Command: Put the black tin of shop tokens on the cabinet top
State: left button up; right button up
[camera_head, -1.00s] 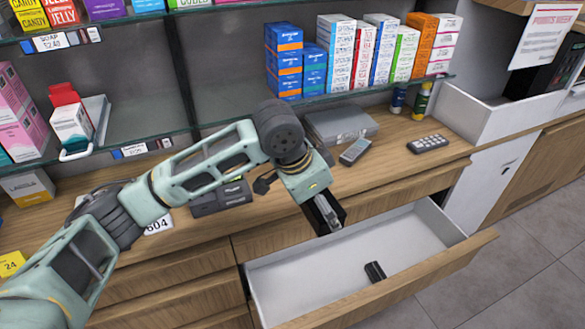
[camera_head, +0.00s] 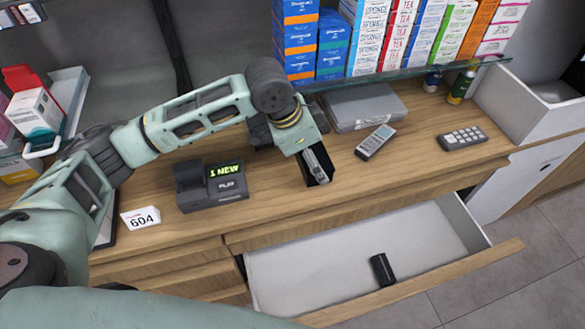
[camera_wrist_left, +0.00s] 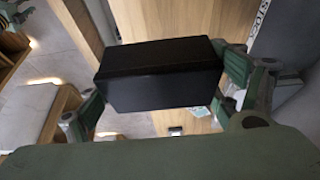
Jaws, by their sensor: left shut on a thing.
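A black box (camera_wrist_left: 160,75), which looks like the black tin, sits between my left gripper's fingers in the left wrist view. My left gripper (camera_head: 318,170) is shut on it. In the head view the gripper hangs over the front part of the wooden cabinet top (camera_head: 420,150), and the box is mostly hidden by the fingers. I cannot tell whether the box touches the top. My right gripper is not in view.
Below, an open white-lined drawer (camera_head: 310,270) holds a small black object (camera_head: 383,268). The front right area is clear.

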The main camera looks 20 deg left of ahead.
pick_arm(q)
send_over(298, 181)
jog(key=a, duration=0.1)
jog(key=f, duration=0.2)
jog(key=f+p, duration=0.1)
jog(key=shift+s+a, duration=0.15)
jog(key=shift+s, duration=0.1)
jog(key=shift+s+f, duration=0.1)
jog(key=shift+f, duration=0.15)
notch_tip(298, 181, down, 3)
jog(key=shift+f+p, duration=0.1)
jog(key=shift+p, duration=0.45)
jog(key=shift+f, duration=0.25)
jog(key=shift+f, duration=0.1)
jog(key=o, duration=1.5)
jog(key=shift+c, duration=0.2)
